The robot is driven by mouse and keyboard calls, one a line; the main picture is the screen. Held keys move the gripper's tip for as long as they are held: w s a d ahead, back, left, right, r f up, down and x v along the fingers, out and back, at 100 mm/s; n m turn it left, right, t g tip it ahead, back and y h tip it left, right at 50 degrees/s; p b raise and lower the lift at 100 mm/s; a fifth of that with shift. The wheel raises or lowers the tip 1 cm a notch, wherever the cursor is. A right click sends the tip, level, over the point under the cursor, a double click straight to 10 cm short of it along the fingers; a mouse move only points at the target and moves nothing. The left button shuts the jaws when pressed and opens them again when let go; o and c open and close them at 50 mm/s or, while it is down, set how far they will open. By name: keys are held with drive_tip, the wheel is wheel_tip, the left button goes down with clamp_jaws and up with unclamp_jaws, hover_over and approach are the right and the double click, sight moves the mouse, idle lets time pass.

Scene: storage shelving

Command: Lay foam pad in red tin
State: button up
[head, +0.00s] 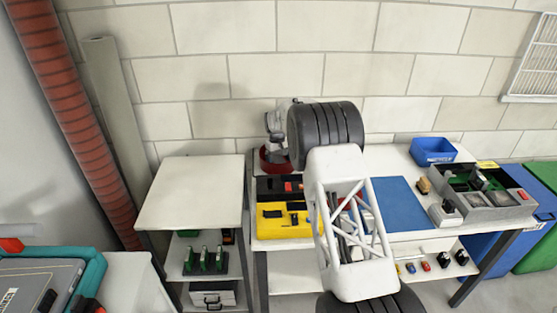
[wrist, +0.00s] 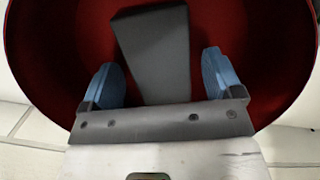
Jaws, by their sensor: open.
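The red tin (wrist: 60,40) is round and fills most of the wrist view. In the head view the red tin (head: 268,163) stands at the back left of the workbench, partly hidden by my arm. A dark grey block, which looks like the foam pad (wrist: 152,50), shows inside the tin's outline, tilted in the picture. My gripper (wrist: 160,80) has its two blue fingertips spread, one on each side of the pad, with red showing between pad and fingers. In the head view my gripper is over the tin. Whether the pad rests on the tin's floor cannot be told.
The workbench holds a yellow and black organiser (head: 270,222), a blue mat (head: 395,203), a blue bin (head: 432,150) and a grey divided tray (head: 490,210). A bare white-topped shelf unit (head: 190,190) stands to the left. The wall (head: 220,75) is close behind.

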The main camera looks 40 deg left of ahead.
sight(277, 159)
drive_tip(key=shift+r, duration=0.1)
wheel_tip(277, 159, up, 12)
drive_tip(key=a, duration=0.1)
drive_tip(key=shift+w+a+r, duration=0.15)
drive_tip(key=shift+w+r, duration=0.05)
drive_tip(key=shift+w, duration=0.05)
idle(0.4)
idle(0.9)
